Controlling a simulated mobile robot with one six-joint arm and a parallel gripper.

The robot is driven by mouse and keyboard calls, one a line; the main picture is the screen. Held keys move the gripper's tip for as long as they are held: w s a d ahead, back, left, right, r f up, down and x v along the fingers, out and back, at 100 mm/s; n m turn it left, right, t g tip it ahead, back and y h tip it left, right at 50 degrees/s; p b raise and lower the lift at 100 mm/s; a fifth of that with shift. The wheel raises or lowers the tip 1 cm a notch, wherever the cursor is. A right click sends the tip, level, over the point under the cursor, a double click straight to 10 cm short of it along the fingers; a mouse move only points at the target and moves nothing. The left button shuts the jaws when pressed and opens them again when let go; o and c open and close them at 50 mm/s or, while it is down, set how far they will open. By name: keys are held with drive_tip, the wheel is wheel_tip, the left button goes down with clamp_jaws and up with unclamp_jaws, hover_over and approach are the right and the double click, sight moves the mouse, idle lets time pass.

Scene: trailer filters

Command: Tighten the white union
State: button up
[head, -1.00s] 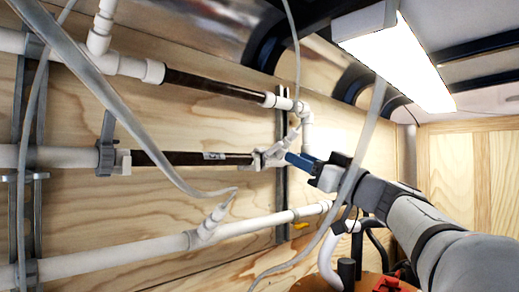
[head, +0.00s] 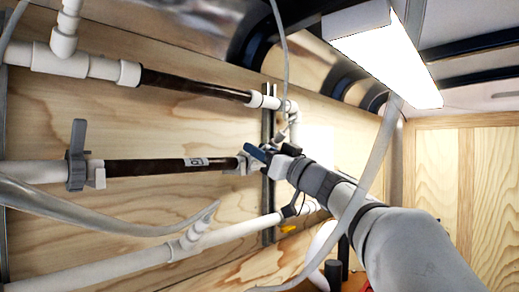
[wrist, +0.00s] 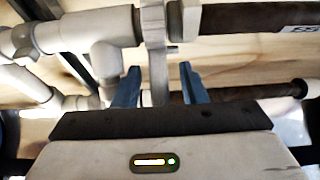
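The white union (head: 243,163) shows in the head view at the right end of the middle dark filter tube (head: 150,167), partly hidden by my gripper (head: 257,152). In the wrist view, a pale upright collar with a flat tab (wrist: 153,30), which looks like the union, sits at the end of the dark tube (wrist: 235,20). My gripper (wrist: 159,72) is open. Its two blue fingers point at the pipe, one on each side of the tab, with gaps visible. Whether the fingertips overlap the tab in depth is unclear.
A grey valve handle (head: 77,155) stands at the tube's left end. Another dark tube (head: 195,85) runs above and a white pipe (head: 110,268) below. A grey hose (head: 372,165) hangs in front of my arm. The plywood wall (head: 150,210) is close behind.

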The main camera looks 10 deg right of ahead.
clamp_jaws()
idle(0.4)
